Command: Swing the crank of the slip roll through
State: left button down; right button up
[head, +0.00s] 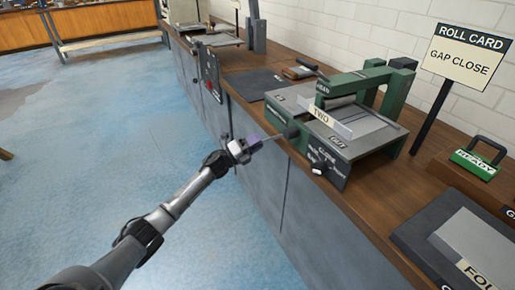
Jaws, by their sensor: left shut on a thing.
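The slip roll (325,145) is a green and grey machine on the wooden bench, with a plate marked "TWO" (329,121) standing in it. Its crank (272,138) sticks out on the near left side, toward the floor, as a thin rod from a dark round hub (291,131). My left gripper (246,148) is shut on the crank's outer end, in front of the bench's front face. The fingers and the grip are small and partly hidden. My right gripper is not in view.
A green "READY" block (474,163) and a grey slab marked "FOUR" (478,247) are at right. Another machine (213,35) stands farther along the bench (262,62). The blue floor (110,130) at left is clear.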

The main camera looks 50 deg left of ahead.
pick_arm(q)
jog(key=shift+a+r, duration=0.1)
jog(key=shift+r, duration=0.45)
jog(key=shift+m, duration=0.3)
jog(key=shift+r, duration=0.2)
jog(key=c, duration=0.8)
grip_release()
jog(key=shift+f, duration=0.15)
jog(key=shift+o, duration=0.2)
jog(key=shift+a, duration=0.1)
jog(key=shift+f, duration=0.15)
jog(key=shift+s+f, duration=0.1)
jog(key=shift+s, duration=0.05)
jog(key=p+v, duration=0.4)
jog(key=v, duration=0.9)
jog(key=shift+s+a+p, duration=0.15)
jog(key=shift+a+p, duration=0.05)
jog(key=shift+p, duration=0.15)
